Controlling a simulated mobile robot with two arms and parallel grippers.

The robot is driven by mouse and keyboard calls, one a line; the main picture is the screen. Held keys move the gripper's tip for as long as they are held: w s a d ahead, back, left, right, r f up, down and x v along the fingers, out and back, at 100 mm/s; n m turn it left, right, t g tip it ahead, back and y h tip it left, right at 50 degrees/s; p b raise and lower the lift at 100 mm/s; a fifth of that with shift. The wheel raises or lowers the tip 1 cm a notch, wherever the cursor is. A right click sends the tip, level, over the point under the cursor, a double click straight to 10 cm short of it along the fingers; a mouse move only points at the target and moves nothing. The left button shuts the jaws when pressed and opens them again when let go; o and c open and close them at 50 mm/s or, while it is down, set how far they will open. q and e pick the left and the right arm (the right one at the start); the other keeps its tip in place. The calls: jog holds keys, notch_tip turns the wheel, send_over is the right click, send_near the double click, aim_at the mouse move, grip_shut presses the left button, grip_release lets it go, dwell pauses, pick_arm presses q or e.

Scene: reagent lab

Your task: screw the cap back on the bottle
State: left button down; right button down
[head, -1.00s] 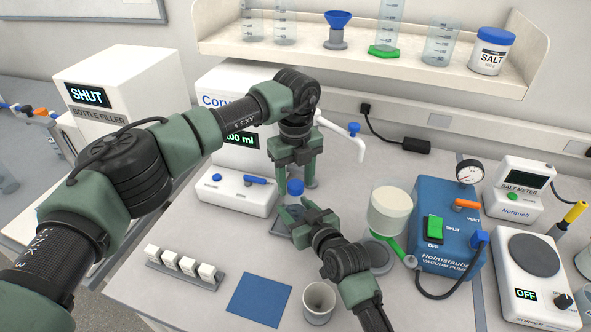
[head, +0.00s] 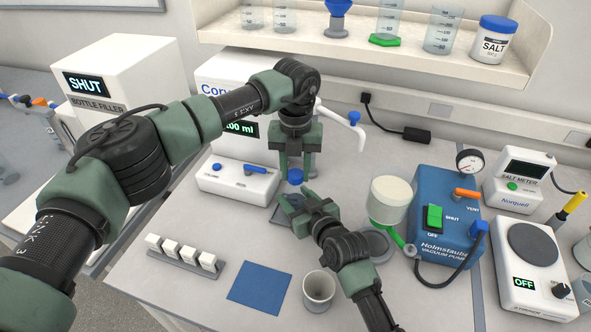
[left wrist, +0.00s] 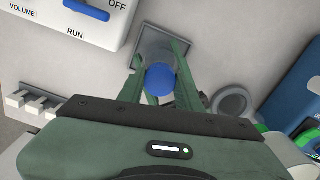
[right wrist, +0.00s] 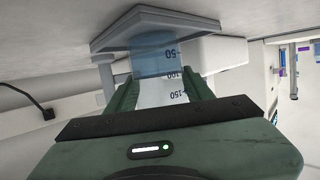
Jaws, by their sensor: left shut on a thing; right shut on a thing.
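The blue cap (head: 295,176) sits between the fingertips of my left gripper (left wrist: 158,80), which is shut on it from above. The cap also shows as a round blue top in the left wrist view (left wrist: 161,77). My right gripper (head: 287,205) is shut around the bottle from the side. In the right wrist view the clear bottle (right wrist: 160,88) has 50, 100 and 150 marks and blue liquid at its base. It stands on a grey square tray (right wrist: 125,22). The bottle's neck is hidden, so I cannot tell whether the cap touches it.
A white dispenser (head: 235,181) stands close behind. A round filter vessel (head: 390,200) and a blue vacuum pump (head: 446,215) are to the right. A grey cup (head: 318,290), a blue mat (head: 259,287) and a rack of white blocks (head: 182,254) lie in front.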

pick_arm(q)
jog(key=m, duration=1.1)
jog(key=shift+m, duration=0.3)
jog(key=c, duration=0.9)
grip_release()
notch_tip(320, 180, up, 12)
jog(key=shift+f, duration=0.1)
